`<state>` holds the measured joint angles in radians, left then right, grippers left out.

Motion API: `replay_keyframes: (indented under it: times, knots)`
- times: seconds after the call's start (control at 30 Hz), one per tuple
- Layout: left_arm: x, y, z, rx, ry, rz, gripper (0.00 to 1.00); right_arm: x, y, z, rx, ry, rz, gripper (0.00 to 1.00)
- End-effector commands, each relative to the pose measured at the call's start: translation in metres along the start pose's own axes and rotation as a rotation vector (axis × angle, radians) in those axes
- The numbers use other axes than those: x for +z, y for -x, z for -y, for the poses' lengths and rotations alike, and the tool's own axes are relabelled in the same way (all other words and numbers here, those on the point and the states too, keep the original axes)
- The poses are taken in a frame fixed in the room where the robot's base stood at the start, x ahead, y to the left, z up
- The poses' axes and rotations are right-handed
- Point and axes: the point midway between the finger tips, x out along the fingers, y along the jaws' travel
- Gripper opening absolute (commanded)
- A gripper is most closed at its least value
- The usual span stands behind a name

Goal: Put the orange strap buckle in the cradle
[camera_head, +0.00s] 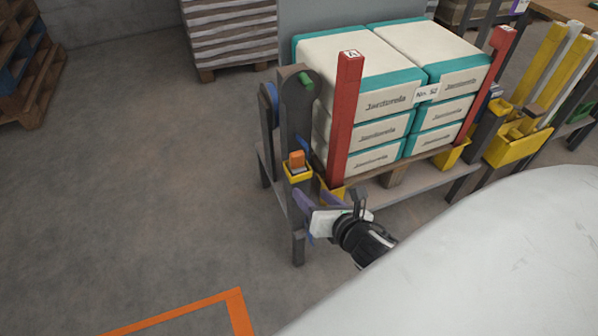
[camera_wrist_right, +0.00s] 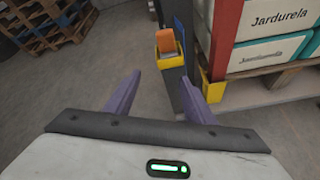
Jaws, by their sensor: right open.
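The orange strap buckle (camera_head: 297,157) sits upright in the yellow cradle (camera_head: 299,177) on the dark post at the left end of the sack rack. In the right wrist view, the buckle (camera_wrist_right: 166,41) stands out of the top of the cradle (camera_wrist_right: 171,61); its lower part is hidden inside. My right gripper (camera_head: 318,197) is just below and to the right of the cradle in the head view. Its purple fingers are apart and empty in the right wrist view (camera_wrist_right: 160,97), with the buckle and cradle beyond them. My left gripper is not in view.
White and teal sacks (camera_head: 385,95) are stacked on a pallet between red uprights (camera_head: 345,115). A green-ended part (camera_head: 306,81) tops the dark post. Yellow bins (camera_head: 508,148) stand at the right. The floor on the left is clear, with an orange line (camera_head: 235,300).

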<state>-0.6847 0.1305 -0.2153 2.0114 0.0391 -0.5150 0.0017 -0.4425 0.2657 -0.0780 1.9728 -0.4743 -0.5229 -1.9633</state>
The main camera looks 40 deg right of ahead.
Motion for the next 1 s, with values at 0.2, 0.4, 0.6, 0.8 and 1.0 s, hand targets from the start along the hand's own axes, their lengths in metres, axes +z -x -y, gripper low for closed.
replay_keyframes:
  times: [0.2, 0.4, 0.6, 0.8, 1.0]
  knots:
    - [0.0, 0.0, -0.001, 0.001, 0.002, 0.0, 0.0, -0.079, 0.031, -0.018, -0.037, -0.872, -0.197, 0.49]
    - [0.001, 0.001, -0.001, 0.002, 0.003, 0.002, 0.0, -0.14, 0.068, -0.04, -0.205, -1.682, -0.348, 0.49]
    - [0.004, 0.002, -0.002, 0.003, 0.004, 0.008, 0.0, -0.178, 0.098, -0.058, -0.419, -2.266, -0.415, 0.49]
    - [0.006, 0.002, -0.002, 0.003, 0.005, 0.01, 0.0, -0.19, 0.108, -0.065, -0.519, -2.479, -0.424, 0.49]
    - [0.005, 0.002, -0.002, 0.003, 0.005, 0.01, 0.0, -0.19, 0.109, -0.065, -0.523, -2.489, -0.423, 0.49]
